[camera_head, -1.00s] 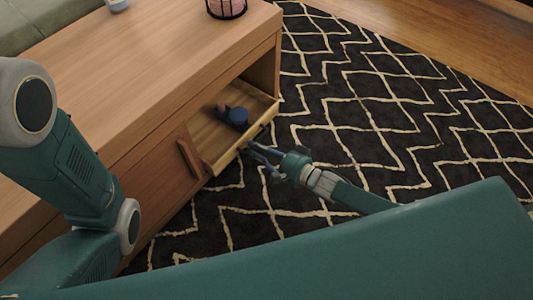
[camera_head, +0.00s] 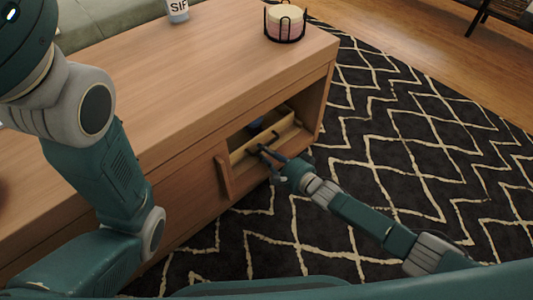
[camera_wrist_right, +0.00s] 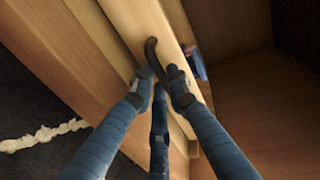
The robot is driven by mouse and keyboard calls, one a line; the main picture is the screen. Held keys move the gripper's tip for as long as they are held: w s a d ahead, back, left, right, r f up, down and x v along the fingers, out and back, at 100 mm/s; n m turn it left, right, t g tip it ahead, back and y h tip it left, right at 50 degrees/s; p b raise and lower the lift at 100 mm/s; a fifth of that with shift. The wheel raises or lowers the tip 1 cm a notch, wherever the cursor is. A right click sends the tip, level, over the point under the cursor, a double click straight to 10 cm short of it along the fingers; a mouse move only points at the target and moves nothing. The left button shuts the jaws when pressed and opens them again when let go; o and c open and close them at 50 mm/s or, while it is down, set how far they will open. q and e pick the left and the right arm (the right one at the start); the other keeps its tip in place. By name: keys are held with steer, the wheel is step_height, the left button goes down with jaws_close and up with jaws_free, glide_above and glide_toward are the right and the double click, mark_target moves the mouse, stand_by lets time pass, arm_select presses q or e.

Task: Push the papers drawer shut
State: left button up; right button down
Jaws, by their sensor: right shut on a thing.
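The drawer (camera_head: 282,130) is a light wood box low in the right opening of the wooden cabinet. Its front sits at or just inside that opening, and a gap above it shows a dark blue thing (camera_head: 256,125) inside. My right gripper (camera_head: 268,157) is at the drawer front. In the right wrist view its blue fingers (camera_wrist_right: 161,82) are shut at the dark curved handle (camera_wrist_right: 152,52) on the pale drawer front (camera_wrist_right: 132,18). The fingers hide part of the handle. My left arm is at the left, with its gripper out of view.
The cabinet top (camera_head: 190,95) carries a candle in a wire holder (camera_head: 285,22) and a white-and-blue container (camera_head: 178,10). A patterned rug (camera_head: 400,130) lies clear to the right.

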steer(key=shift+w+r, duration=0.1)
steer(key=shift+w, duration=0.1)
steer(key=c, duration=1.8)
jaws_free()
steer(key=shift+a, duration=0.1)
steer(key=shift+o, duration=0.6)
steer(key=shift+a, duration=0.1)
steer(key=v, duration=1.2)
